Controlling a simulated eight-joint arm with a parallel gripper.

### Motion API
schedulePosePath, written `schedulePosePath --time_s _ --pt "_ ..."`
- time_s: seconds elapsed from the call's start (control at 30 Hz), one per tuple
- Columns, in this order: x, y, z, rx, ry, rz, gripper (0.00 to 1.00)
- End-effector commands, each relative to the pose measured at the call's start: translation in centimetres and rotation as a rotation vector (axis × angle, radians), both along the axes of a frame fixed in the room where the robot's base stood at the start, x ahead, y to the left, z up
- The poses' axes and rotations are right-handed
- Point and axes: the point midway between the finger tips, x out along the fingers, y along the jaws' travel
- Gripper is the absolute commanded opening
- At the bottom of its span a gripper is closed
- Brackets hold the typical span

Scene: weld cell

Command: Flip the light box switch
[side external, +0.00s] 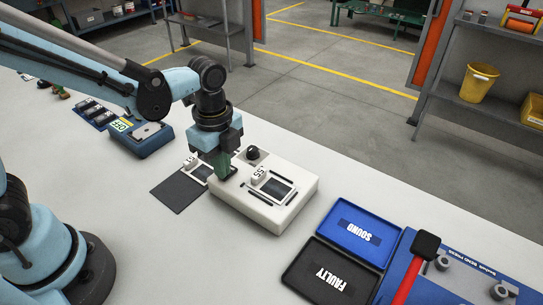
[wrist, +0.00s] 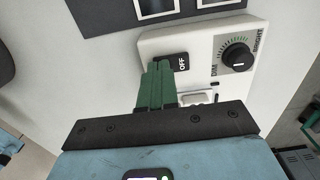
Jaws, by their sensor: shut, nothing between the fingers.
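The light box is a white box (side external: 250,213) on the bench, with a dark panel and a small block marked 55 on top. In the wrist view its front part (wrist: 208,45) shows a black plate marked OFF (wrist: 182,62), a black dial (wrist: 237,56) marked for brightness, and a pale rocker-like part (wrist: 196,98) partly hidden behind my gripper. My gripper (wrist: 158,68) has green fingers, shut and empty, pointing at the left side of the OFF plate. In the side view my gripper (side external: 224,173) is at the box's left end. I cannot tell whether the fingertips touch it.
A dark mat (side external: 179,190) lies left of the box. A blue SOUND tray (side external: 360,228) and a black FAULTY tray (side external: 328,276) lie to the right, beside a blue fixture with a red handle (side external: 410,275).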

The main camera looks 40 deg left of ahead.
Motion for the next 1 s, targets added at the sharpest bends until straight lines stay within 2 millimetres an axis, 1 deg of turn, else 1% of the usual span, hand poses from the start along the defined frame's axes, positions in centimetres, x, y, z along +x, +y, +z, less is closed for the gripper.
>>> schedulePosePath --time_s 0.63,1.0 --pt "0.0 0.0 -0.3 0.0 -0.029 0.0 0.0" --pt "1.3 0.0 0.2 0.0 -0.029 0.0 0.0"
